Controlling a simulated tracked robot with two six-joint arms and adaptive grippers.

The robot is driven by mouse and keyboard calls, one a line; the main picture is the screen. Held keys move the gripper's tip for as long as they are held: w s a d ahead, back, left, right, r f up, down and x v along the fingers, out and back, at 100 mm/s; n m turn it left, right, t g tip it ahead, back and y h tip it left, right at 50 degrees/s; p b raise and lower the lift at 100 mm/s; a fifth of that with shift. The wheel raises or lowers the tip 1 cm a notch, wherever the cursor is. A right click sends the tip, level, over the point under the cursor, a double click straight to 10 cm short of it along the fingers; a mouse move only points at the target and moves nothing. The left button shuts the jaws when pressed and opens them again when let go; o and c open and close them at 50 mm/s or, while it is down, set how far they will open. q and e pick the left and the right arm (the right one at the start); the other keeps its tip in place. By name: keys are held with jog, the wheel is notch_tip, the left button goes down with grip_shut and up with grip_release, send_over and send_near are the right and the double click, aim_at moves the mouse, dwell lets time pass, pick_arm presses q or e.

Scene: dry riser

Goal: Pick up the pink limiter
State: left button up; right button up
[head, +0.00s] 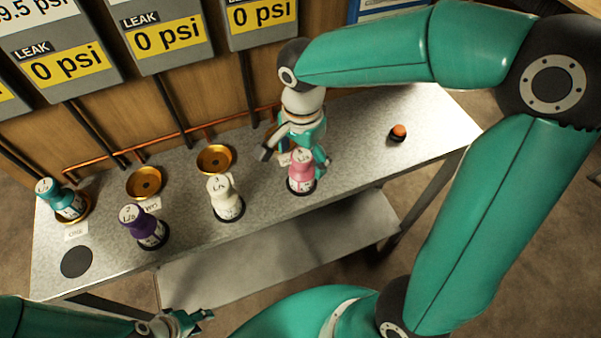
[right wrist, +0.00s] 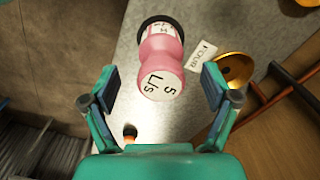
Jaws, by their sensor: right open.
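The pink limiter (head: 301,172) stands upright on a black disc near the front edge of the grey bench. In the right wrist view the pink limiter (right wrist: 160,50) shows its white top, marked "5 L/s". My right gripper (head: 293,158) is just behind and above it in the head view. In the right wrist view my right gripper (right wrist: 160,78) has its fingers spread, with the limiter's top between and slightly beyond the tips; no contact shows. My left gripper (head: 190,322) is at the bottom left, away from the bench; its jaw opening is unclear.
White (head: 225,198), purple (head: 145,228) and teal (head: 62,200) limiters stand to the left; the teal one is on a brass seat. Empty brass seats (head: 214,159) line the back. A black knob with an orange top (head: 398,133) sits right. Gauges (head: 165,35) hang behind.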

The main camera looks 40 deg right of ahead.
aim_at(301, 171)
jog(key=shift+w+f, duration=0.1)
jog(key=shift+f, duration=2.75)
jog(key=c, duration=1.5)
jog(key=shift+r+p, duration=0.1)
jog(key=shift+p, duration=0.2)
jog(key=shift+c, duration=0.2)
